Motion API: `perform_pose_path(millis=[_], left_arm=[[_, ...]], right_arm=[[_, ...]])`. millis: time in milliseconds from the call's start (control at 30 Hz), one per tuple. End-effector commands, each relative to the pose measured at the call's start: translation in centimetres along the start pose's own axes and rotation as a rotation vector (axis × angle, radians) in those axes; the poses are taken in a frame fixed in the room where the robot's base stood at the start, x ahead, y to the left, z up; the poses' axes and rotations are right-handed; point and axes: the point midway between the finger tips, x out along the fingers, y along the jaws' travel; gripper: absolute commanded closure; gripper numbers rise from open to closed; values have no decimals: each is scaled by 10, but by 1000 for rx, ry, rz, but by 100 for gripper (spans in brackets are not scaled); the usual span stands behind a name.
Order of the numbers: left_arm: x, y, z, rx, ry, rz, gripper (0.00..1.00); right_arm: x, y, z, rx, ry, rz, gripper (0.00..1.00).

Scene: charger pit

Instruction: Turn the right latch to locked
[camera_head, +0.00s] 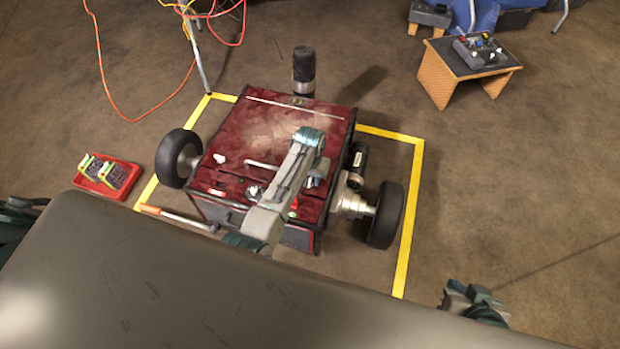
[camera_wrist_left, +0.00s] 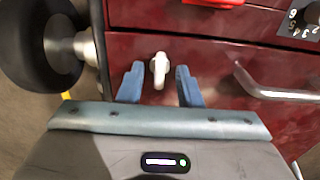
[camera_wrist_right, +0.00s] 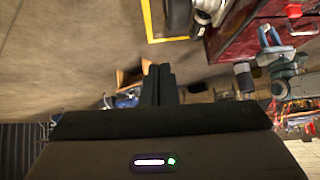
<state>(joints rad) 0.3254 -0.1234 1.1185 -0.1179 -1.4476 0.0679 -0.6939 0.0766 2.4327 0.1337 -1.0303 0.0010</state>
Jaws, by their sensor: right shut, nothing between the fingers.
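The right latch, a small pale knob with a short lever (camera_wrist_left: 159,70), is on the dark red lid of the wheeled box (camera_head: 280,125). In the left wrist view its lever points down the picture. My left gripper (camera_wrist_left: 160,72) is open, with one blue finger on each side of the latch and a visible gap on both sides. In the head view the left gripper (camera_head: 314,181) is over the box's right part, and the arm hides the right latch. A similar pale left latch (camera_head: 219,158) shows there. My right gripper (camera_wrist_right: 158,78) is shut and empty, away from the box.
Wheels (camera_head: 387,215) flank the box inside yellow floor tape (camera_head: 408,230). A red tray (camera_head: 105,180) lies left; a small table (camera_head: 470,68) stands back right. The right floor is clear.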

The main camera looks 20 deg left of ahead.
Motion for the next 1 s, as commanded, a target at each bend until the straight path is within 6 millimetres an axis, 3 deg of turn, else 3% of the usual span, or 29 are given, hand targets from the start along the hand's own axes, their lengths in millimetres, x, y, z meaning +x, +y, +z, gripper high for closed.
perform_pose_path(millis=[233,400,767,1000], left_arm=[[0,0,0,0,0,0,70],[0,0,0,0,1,0,100],[-2,0,0,32,0,1,100],[-4,0,0,159,-2,6,100]], right_arm=[[0,0,0,1,2,-1,100],[0,0,0,1,2,0,100],[-6,2,-2,-12,-36,12,100],[-26,13,-5,-51,-171,61,100]])
